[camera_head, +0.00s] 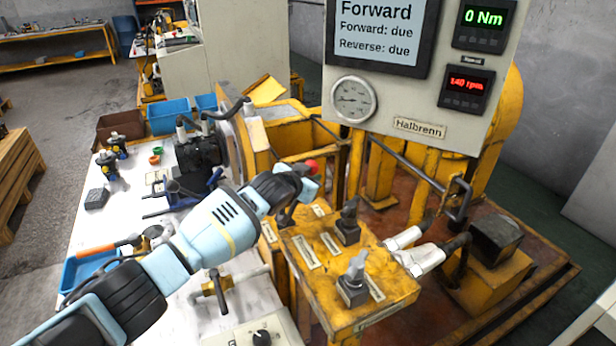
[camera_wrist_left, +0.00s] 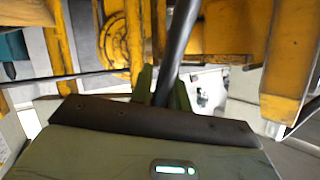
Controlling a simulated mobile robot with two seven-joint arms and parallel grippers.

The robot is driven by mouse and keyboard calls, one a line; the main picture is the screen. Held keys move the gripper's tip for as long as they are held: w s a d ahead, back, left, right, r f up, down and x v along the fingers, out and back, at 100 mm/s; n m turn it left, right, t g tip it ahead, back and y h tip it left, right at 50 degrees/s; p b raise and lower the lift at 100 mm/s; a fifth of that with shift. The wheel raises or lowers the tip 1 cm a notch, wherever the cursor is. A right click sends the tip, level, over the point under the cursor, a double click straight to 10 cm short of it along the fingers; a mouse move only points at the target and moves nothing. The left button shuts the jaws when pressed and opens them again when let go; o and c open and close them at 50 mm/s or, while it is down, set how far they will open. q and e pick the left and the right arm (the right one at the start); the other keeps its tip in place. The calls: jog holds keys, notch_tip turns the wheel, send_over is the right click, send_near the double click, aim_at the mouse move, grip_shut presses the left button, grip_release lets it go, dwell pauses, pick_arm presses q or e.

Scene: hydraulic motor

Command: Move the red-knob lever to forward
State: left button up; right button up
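The red-knob lever (camera_head: 312,166) stands at the far left of the yellow valve block (camera_head: 330,262) in the head view; only its red knob clearly shows above my gripper. My left gripper (camera_head: 300,180) is at the lever just below the knob. In the left wrist view, the lever's dark rod (camera_wrist_left: 180,40) passes between the two narrow green fingers (camera_wrist_left: 164,92), which sit close on both sides of it. The lever's base is hidden by the gripper. I do not make out my right gripper.
A black lever (camera_head: 348,215) and a grey lever (camera_head: 356,270) stand nearby on the same block. Behind is a panel with a screen (camera_head: 375,30) reading Forward: due, Reverse: due, a gauge (camera_head: 353,98) and readouts of 0 Nm and 140 rpm. Pale fittings (camera_head: 415,252) lie right of the block.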

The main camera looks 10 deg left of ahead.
pick_arm(q)
jog(key=shift+o, duration=1.4)
jog(key=shift+w+d+r, duration=0.2)
jog(key=shift+d+r, duration=0.15)
jog(key=shift+r, duration=0.3)
jog(key=shift+f, duration=0.1)
pick_arm(e)
jog(key=shift+d, duration=0.1)
pick_arm(q)
jog(key=shift+s+a+f, duration=0.1)
